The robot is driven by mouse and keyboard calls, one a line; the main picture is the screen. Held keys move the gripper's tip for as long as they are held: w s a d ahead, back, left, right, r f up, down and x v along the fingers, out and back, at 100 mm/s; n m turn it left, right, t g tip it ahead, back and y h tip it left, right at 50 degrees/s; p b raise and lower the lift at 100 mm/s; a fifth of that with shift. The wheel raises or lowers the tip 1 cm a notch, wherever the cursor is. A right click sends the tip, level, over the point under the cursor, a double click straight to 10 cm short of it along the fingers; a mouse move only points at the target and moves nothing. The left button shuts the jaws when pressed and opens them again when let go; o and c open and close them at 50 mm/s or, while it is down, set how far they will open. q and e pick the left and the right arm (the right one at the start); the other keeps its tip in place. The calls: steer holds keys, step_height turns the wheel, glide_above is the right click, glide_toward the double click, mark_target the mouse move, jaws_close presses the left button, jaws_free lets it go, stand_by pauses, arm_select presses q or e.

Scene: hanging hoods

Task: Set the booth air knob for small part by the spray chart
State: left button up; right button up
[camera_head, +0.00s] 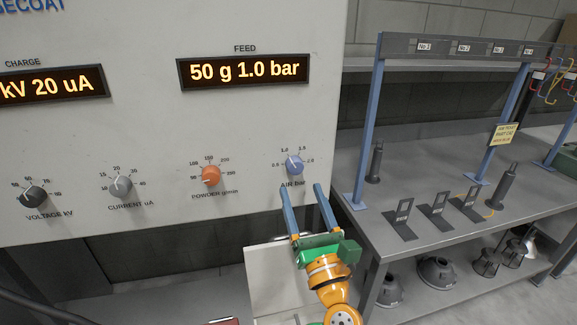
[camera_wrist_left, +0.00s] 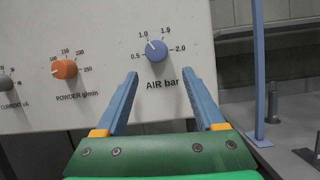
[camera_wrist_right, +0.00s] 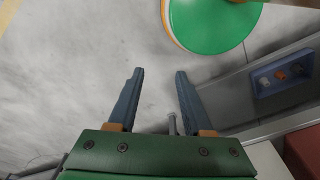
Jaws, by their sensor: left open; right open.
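The blue air knob (camera_head: 294,165), labelled AIR bar, is at the right end of the knob row on the pale panel (camera_head: 150,130). Its pointer is near 1.0 in the left wrist view (camera_wrist_left: 156,51). The feed display (camera_head: 243,70) reads 50 g 1.0 bar. My left gripper (camera_head: 301,188) is open just below the knob; its fingertips (camera_wrist_left: 160,78) straddle the space under it without gripping it. My right gripper (camera_wrist_right: 160,72) is open and empty above grey floor. I cannot identify a spray chart.
The orange powder knob (camera_head: 210,175), current knob (camera_head: 121,186) and voltage knob (camera_head: 34,194) are to the left. A grey workbench (camera_head: 400,225) with a blue-post rack stands right; its yellow note (camera_head: 503,134) is too small to read. A blue box (camera_wrist_right: 282,73) shows in the right wrist view.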

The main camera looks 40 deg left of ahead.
mark_target(297, 172)
arm_select(q)
steer(key=r, duration=0.1)
steer(key=r+p, duration=0.2)
steer(key=r, duration=0.1)
steer(key=shift+w+a, duration=0.2)
steer(key=shift+a, duration=0.15)
steer(key=shift+w+a, duration=0.2)
steer(key=shift+a, duration=0.05)
steer(key=shift+w+a+f, duration=0.45)
steer(key=shift+w+a, duration=0.2)
steer(key=shift+a, duration=0.1)
steer(key=shift+s+d+r, duration=0.1)
steer(key=shift+s+d, duration=0.1)
steer(key=c, duration=0.7)
jaws_close()
arm_select(e)
steer(key=shift+s+d+r, duration=0.35)
steer(key=shift+r, duration=0.25)
steer(key=shift+s+d+r, duration=0.35)
steer(key=shift+r, duration=0.25)
